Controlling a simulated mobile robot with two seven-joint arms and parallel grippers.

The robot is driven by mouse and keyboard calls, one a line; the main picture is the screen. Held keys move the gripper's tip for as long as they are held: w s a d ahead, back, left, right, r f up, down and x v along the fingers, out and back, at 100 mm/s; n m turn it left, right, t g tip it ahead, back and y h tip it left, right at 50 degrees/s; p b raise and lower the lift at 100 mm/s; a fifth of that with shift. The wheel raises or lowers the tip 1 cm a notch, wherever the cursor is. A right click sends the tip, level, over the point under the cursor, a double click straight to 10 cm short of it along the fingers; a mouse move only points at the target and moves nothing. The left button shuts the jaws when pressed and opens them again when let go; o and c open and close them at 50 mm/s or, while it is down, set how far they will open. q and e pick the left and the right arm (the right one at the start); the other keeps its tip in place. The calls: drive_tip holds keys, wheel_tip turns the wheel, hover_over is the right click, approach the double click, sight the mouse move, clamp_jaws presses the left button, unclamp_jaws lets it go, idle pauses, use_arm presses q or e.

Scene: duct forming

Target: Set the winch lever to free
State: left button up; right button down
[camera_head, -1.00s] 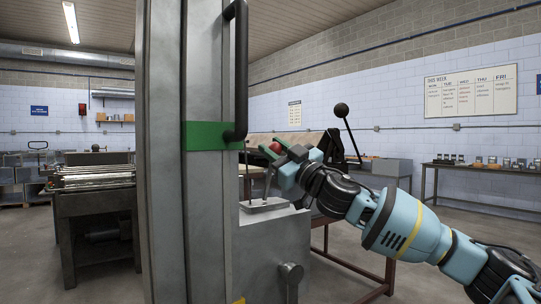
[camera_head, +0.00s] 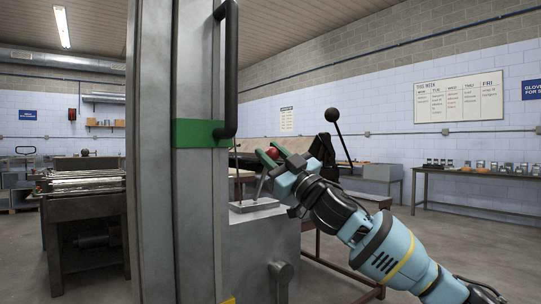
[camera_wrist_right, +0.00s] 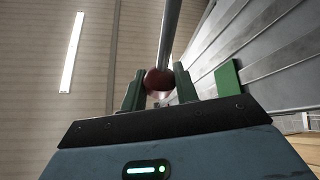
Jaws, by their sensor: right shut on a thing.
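The winch lever is a thin grey rod (camera_head: 263,184) with a red ball knob (camera_head: 273,153). It rises from a slotted plate (camera_head: 255,205) on top of a grey housing and leans to the right. My right gripper (camera_head: 271,155) is shut on the red knob, its green fingers on either side. In the right wrist view the red knob (camera_wrist_right: 159,80) sits between the two fingers, with the rod running away from it. The gripper partly hides the knob and upper rod in the head view. My left gripper is not in view.
A tall grey column with a green band (camera_head: 200,133) and black handle (camera_head: 230,70) stands close left of the lever. The grey housing (camera_head: 255,250) has a side knob. A black ball-topped lever (camera_head: 340,132) stands behind my gripper. A bench (camera_head: 470,175) is far right.

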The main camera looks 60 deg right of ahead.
drive_tip(key=shift+a+f, duration=0.1)
drive_tip(key=shift+f, duration=0.05)
drive_tip(key=c, duration=1.1)
unclamp_jaws()
drive_tip(key=shift+b+v, duration=0.7)
drive_tip(key=shift+v, duration=0.55)
drive_tip(key=shift+p+v, duration=0.35)
drive_tip(key=shift+v, duration=2.3)
